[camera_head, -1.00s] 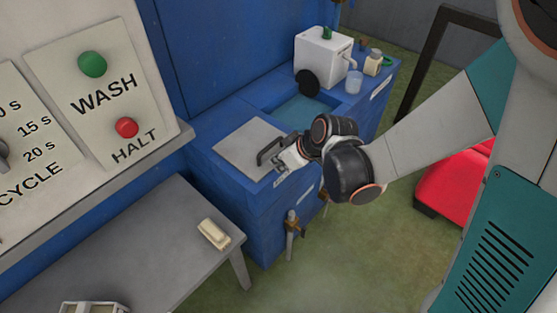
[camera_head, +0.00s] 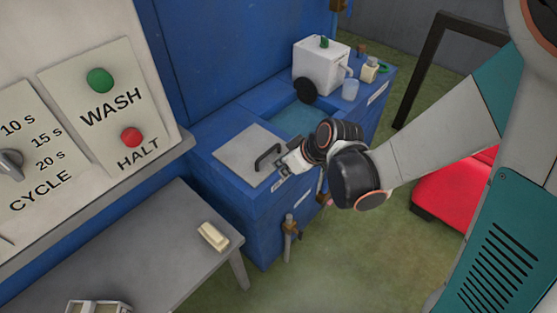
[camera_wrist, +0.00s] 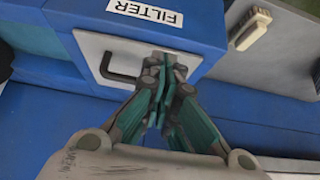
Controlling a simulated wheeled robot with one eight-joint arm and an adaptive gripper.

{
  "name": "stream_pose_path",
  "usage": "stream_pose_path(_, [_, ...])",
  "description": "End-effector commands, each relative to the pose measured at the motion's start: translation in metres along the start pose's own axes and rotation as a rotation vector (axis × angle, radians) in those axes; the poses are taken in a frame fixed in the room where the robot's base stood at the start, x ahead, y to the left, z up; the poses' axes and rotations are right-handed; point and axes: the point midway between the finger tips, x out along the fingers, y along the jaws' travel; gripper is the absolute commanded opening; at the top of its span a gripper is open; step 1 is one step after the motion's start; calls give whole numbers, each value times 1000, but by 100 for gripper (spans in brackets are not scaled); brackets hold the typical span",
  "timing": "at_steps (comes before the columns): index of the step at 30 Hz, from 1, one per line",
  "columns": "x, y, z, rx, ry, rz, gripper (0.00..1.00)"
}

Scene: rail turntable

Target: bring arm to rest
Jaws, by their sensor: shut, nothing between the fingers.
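My gripper (camera_head: 284,168) is at the end of my bent arm, beside the grey lid (camera_head: 238,157) on the blue cabinet. In the wrist view, my gripper (camera_wrist: 168,70) has its fingers together with nothing between them. In the head view the handle (camera_head: 267,158) shows just left of the gripper. The lid appears flat in its place.
A grey bench (camera_head: 165,245) holds a cream brush (camera_head: 213,236). A panel has WASH (camera_head: 100,80) and HALT (camera_head: 131,137) buttons. A red seat (camera_head: 450,190) stands right.

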Motion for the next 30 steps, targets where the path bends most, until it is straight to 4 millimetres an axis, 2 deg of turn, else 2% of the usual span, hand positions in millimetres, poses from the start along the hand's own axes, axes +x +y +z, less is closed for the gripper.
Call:
stream_pose_path(6, [-11,1,40,3,-1,1,0])
stream_pose_path(13, [-17,1,68,1,-1,0,0])
stream_pose_path(25, [-23,1,73,8,-3,5,0])
stream_pose_path(30, [-46,10,67,72,-16,47,0])
